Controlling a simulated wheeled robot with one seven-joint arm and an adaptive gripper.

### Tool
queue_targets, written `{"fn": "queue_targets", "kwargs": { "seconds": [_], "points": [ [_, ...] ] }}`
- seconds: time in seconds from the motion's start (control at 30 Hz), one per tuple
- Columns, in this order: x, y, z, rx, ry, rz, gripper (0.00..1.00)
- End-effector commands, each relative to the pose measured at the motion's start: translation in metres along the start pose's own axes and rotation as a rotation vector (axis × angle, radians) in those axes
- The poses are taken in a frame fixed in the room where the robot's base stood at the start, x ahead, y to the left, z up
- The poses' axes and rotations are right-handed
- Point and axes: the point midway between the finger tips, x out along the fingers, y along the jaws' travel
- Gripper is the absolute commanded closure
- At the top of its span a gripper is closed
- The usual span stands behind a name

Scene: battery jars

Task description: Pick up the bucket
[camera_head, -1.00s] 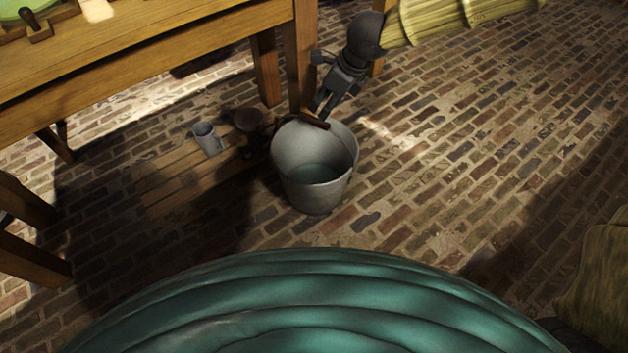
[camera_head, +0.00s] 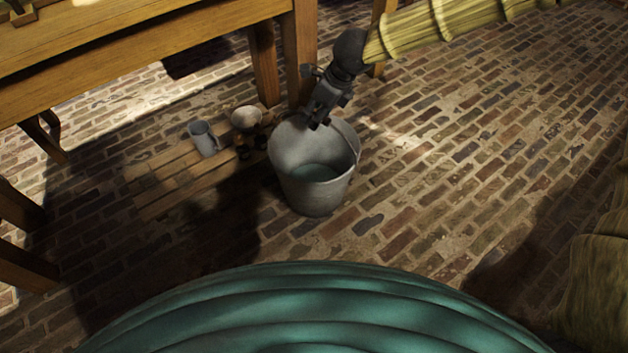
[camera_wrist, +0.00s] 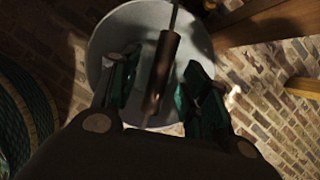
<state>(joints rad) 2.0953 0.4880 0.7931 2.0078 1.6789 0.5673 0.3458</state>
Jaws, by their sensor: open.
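A grey metal bucket (camera_head: 312,180) with water in it stands upright on the brick floor. In the wrist view the bucket (camera_wrist: 105,40) is below my gripper. Its wire handle is up, with a brown grip (camera_wrist: 166,62). My gripper (camera_head: 319,120) points down at the far rim of the bucket in the head view and hides the brown grip there. In the wrist view my gripper (camera_wrist: 160,85) is open, with a green-padded finger on each side of the grip. I cannot tell whether either finger touches it.
A low slatted wooden board (camera_head: 160,180) lies left of the bucket. A grey mug (camera_head: 204,138) and a small bowl (camera_head: 246,118) are on or by it. A wooden table (camera_head: 130,50) stands behind, its leg (camera_head: 300,60) close to my gripper.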

Motion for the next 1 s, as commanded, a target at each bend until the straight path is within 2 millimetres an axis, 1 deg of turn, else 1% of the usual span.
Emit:
{"fn": "queue_targets", "kwargs": {
  "seconds": [0.03, 0.13, 0.43, 0.47, 0.6, 0.7, 0.97, 1.0],
  "points": [
    [0.0112, 0.0007, -0.0019, -0.001, 0.001, 0.001, 0.54],
    [0.0183, 0.0004, -0.0012, -0.001, 0.000, 0.001, 0.54],
    [0.0194, 0.0002, 0.0001, -0.001, -0.001, 0.000, 0.54],
    [0.0194, 0.0002, 0.0001, -0.001, -0.001, 0.000, 0.58],
    [0.0194, 0.0002, 0.0001, -0.001, 0.000, 0.000, 0.84],
    [0.0194, 0.0003, 0.0000, -0.001, 0.000, 0.000, 1.00],
    [0.0195, 0.0003, -0.0001, -0.001, 0.000, 0.000, 1.00],
    [0.0168, -0.0003, 0.0029, -0.003, -0.005, -0.002, 1.00]
  ]
}}
